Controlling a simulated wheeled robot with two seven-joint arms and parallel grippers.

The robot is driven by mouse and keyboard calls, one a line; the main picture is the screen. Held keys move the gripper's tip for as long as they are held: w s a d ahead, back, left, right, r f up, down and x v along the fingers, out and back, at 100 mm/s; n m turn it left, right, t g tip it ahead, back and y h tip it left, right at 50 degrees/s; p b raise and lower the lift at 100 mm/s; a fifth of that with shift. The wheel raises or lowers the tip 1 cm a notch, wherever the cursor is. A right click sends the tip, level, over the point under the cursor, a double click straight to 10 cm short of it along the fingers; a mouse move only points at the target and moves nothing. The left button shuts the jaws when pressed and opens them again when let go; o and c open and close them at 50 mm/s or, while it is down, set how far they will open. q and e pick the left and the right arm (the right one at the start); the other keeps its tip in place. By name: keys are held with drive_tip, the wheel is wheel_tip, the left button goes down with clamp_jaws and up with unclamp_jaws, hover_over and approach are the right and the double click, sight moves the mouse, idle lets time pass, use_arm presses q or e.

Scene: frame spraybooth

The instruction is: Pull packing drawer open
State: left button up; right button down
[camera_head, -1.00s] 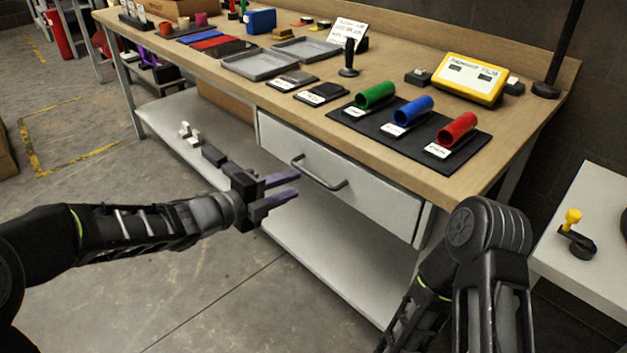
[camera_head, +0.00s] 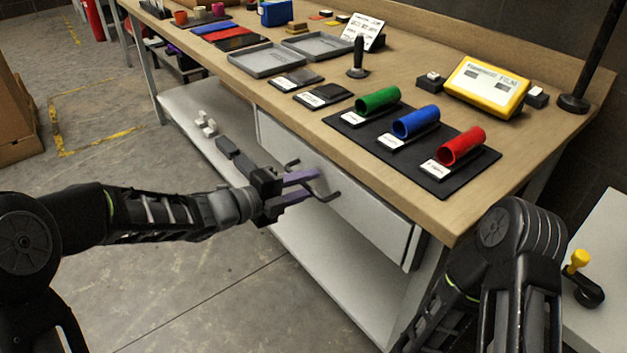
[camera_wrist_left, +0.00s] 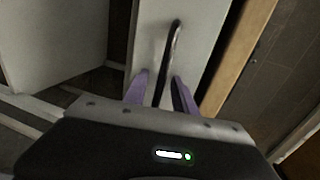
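The packing drawer (camera_head: 365,217) is a light grey front under the wooden worktop; it looks shut. Its dark bar handle (camera_head: 333,196) is partly hidden by my left gripper (camera_head: 314,184). That gripper is open, with its two purple fingers at the handle. In the left wrist view, the handle (camera_wrist_left: 172,50) runs between the two spread fingers of the left gripper (camera_wrist_left: 160,83), with a visible gap on at least one side. My right arm shows at the lower right of the head view, but its gripper is out of view.
The worktop (camera_head: 440,205) above the drawer carries a black mat with green, blue and red tubes (camera_head: 460,147), grey trays (camera_head: 265,60) and a yellow device (camera_head: 487,86). A lower shelf (camera_head: 330,260) lies below the drawer. The floor in front is clear.

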use_arm(q)
clamp_jaws()
idle(1.4)
